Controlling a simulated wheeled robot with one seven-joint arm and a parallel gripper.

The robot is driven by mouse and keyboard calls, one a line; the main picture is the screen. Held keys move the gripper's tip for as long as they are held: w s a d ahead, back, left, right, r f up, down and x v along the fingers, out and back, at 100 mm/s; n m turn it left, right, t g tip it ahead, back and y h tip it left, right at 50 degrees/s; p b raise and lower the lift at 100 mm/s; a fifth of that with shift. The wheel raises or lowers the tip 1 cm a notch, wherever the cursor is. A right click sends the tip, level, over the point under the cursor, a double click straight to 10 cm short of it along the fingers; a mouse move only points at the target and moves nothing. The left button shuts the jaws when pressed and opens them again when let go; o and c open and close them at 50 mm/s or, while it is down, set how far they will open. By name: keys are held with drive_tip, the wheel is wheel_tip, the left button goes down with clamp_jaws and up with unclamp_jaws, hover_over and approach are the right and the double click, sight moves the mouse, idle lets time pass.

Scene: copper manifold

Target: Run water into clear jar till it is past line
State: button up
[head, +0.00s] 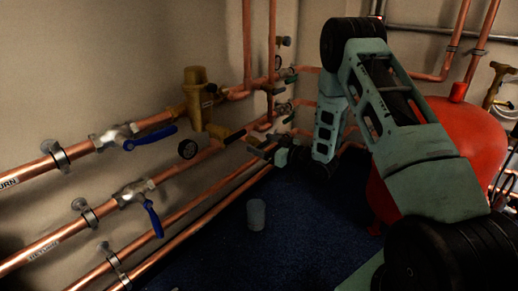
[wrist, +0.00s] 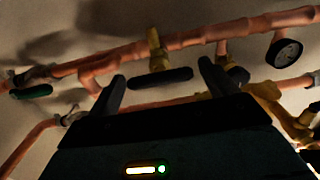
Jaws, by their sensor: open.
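The clear jar (head: 256,214) is a small, pale grey cylinder standing upright on the dark blue floor. Its line and any water in it are too small to make out. My gripper (head: 262,150) is up by the copper pipes, above the jar in the head view. In the wrist view my gripper (wrist: 162,75) is open. A black lever handle (wrist: 160,79) on a brass valve (wrist: 155,45) shows between the two fingertips. I cannot tell whether the fingers touch it. The valve's outlet is not clear in either view.
Blue lever handles (head: 150,137) sit on the pipes at left, beside a brass fitting (head: 196,95). A red tank (head: 478,140) stands at right behind my arm. A gauge (wrist: 284,52) and a green handle (wrist: 32,92) flank the valve. Floor around the jar is clear.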

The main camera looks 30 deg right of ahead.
drive_tip(key=shift+x, duration=1.2)
drive_tip(key=c, duration=1)
drive_tip(key=shift+n, duration=1.3)
drive_tip(key=o, duration=1)
drive_tip(key=shift+s, duration=0.15)
drive_tip(key=p+v, duration=0.7)
drive_tip(key=v, duration=1)
